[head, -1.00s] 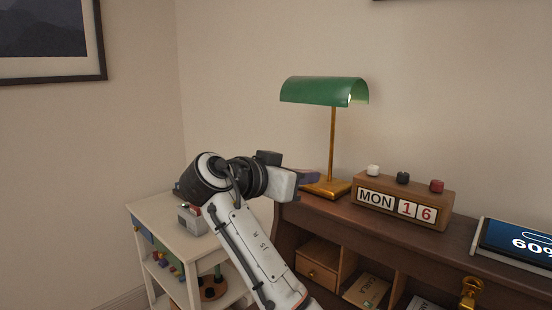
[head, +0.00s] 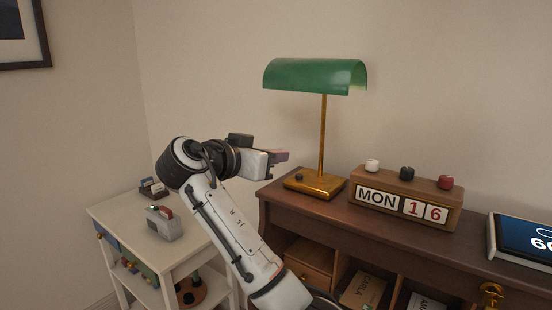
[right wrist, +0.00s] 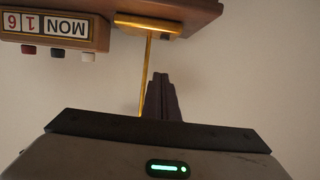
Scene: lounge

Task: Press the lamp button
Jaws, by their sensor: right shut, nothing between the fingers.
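The desk lamp has a green shade (head: 315,76), a brass post (head: 322,140) and a brass base (head: 323,187) on the wooden desk top. A small dark button (head: 299,177) sits on the left part of the base. My right gripper (head: 281,157) is shut and empty, left of the post and apart from the button. In the right wrist view, which is upside down, its dark fingers (right wrist: 161,98) are together, with the lamp base (right wrist: 140,27) beyond them. My left gripper is not in view.
A wooden calendar block (head: 405,199) with white, black and red knobs stands right of the lamp. A tablet (head: 524,238) lies farther right. A low white shelf (head: 120,213) with small items stands at left.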

